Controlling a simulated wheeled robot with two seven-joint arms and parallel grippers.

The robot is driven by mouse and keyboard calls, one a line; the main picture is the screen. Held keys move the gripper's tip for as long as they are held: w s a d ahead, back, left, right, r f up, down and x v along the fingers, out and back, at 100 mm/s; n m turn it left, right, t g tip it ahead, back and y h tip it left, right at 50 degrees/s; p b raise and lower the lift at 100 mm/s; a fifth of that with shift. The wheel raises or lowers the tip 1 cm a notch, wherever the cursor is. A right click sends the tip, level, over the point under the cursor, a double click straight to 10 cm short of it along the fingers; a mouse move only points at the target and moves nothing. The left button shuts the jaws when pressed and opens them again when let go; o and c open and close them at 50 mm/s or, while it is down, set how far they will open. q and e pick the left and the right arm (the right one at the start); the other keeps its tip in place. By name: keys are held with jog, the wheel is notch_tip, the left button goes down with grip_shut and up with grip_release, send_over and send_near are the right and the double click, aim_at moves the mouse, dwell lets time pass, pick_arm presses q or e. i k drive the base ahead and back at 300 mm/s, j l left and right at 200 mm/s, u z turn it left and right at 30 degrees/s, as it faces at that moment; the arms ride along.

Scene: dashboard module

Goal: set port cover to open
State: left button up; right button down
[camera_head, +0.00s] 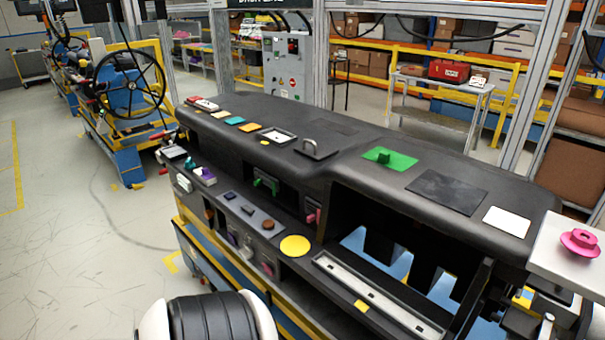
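The black dashboard module (245,110) stretches across the middle of the view. I cannot tell for sure which part is the port cover. A dark flat plate with a raised grey handle (312,147) lies on the module's top. To its left is a white-framed rectangle (276,136), and whether it is open or shut is too small to tell. Further right on the top are a green plate with a knob (387,157), a dark square panel (446,192) and a white plate (507,221). Neither gripper is in view.
A grey plate with a pink knob (580,242) juts out at the right. The module's front has a shelf with a yellow disc (295,246), small knobs and a large dark opening. A stand with a steering wheel (128,83) is at the left. Open floor (70,240) lies front left.

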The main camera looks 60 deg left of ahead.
aim_at(205, 175)
jog(key=u, duration=2.15)
